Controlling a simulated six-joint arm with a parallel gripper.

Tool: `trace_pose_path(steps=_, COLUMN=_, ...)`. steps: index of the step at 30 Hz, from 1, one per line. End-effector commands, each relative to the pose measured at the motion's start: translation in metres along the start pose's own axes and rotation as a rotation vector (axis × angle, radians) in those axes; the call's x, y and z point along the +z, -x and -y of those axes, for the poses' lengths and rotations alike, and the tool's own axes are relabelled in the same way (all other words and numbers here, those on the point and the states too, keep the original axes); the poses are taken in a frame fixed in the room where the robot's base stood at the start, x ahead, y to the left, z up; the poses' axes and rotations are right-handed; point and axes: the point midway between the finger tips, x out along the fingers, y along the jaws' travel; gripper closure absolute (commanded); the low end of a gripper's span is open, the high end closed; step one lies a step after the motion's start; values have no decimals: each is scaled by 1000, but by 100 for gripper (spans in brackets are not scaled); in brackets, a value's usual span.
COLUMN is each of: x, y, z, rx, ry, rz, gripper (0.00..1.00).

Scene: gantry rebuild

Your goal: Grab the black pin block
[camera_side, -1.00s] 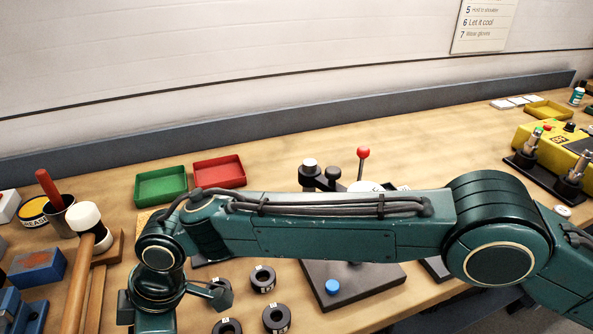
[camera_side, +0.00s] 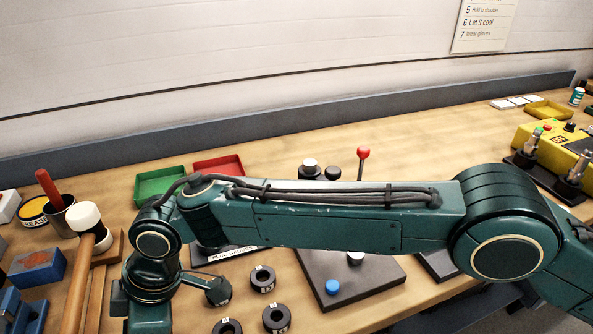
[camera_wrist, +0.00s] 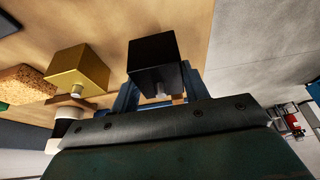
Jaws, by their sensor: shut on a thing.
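The black pin block (camera_wrist: 153,62) is a dark box with a pale pin at its lower end, in the upper middle of the wrist view. My gripper (camera_wrist: 160,97) is shut on it; a dark bolted bar of the gripper crosses below the block, and the finger contact is largely hidden. A brass-coloured block (camera_wrist: 78,68) with a similar pin stands to its left, apart from it. In the side view my gripper is out of frame below my wrist at the lower left, so the black block does not show there.
A mallet (camera_side: 85,217), a blue block (camera_side: 37,266) and a cup (camera_side: 57,215) stand at left. Several black rings (camera_side: 262,278) lie right of my wrist. A dark plate (camera_side: 375,285) with a blue knob lies at centre. Green (camera_side: 160,184) and red (camera_side: 219,166) trays sit behind my arm.

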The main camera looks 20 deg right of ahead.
Motion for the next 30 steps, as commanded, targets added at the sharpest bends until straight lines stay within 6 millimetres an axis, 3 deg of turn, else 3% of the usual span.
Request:
trace_pose_path(steps=12, x=-25, y=58, z=-1, rx=3, ry=1, rz=-5, gripper=89)
trace_pose_path(steps=19, x=-30, y=71, z=-1, rx=2, ry=1, rz=-3, gripper=89)
trace_pose_path(steps=30, x=-31, y=74, z=0, rx=2, ry=0, rz=-2, gripper=89)
